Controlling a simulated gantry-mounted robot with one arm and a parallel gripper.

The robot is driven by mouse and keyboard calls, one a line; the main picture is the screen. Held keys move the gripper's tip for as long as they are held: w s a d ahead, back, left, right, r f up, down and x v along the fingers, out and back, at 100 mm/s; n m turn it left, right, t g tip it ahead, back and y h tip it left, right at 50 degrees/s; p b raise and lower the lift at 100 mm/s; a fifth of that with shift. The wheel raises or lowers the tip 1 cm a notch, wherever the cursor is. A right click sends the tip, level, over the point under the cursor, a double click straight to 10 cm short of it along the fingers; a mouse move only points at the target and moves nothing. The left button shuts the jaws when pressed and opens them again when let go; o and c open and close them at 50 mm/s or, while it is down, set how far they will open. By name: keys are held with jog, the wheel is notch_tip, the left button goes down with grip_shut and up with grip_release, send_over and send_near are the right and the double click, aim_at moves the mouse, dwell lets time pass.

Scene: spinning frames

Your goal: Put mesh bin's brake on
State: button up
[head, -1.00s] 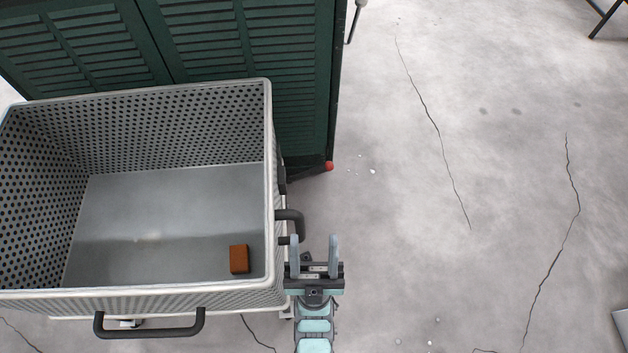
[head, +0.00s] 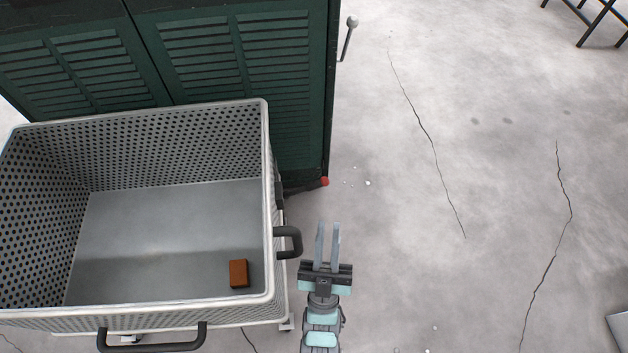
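The mesh bin (head: 266,150) is a light grey perforated box at the left of the head view, with a brown block (head: 239,273) on its floor. A dark bar with a red tip (head: 324,181) shows low beyond its far right corner, by the green cabinet. I cannot tell whether it is the brake or to which of the two it belongs. My gripper (head: 328,228) is right of the bin's near right corner, fingers pointing away from the camera. Floor shows between the fingers; they hold nothing. The bin's wheels are mostly hidden.
The green louvred cabinet (head: 240,60) stands behind the bin, with a ball-ended lever (head: 350,38) at its right. Black handles stick out from the bin's right side (head: 289,243) and front (head: 152,345). Cracked concrete floor (head: 480,200) on the right is largely clear.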

jog(key=w+f+g+p, duration=0.1)
jog(key=w, duration=0.1)
jog(key=w+f+n+g, duration=0.1)
jog(key=w+d+f+g+y+p, duration=0.1)
jog(key=w+f, duration=0.1)
jog(key=shift+w+n+p, duration=0.3)
jog(key=shift+p, duration=0.05)
grip_shut()
jog(key=n+g+y+p, duration=0.2)
jog(key=n+g+y, duration=0.2)
jog(key=n+g, duration=0.2)
send_near(314, 187)
jog(key=r, duration=0.2)
jog(key=shift+s+d, duration=0.1)
jog(key=shift+s, duration=0.4)
jog(key=w+b, duration=0.1)
jog(key=w, duration=0.2)
jog(key=w+a+b, duration=0.1)
jog(key=w, duration=0.2)
jog(key=w+r+b, duration=0.1)
jog(key=w+b, duration=0.1)
jog(key=w, duration=0.2)
jog(key=shift+a, duration=0.25)
jog(key=shift+s, duration=0.1)
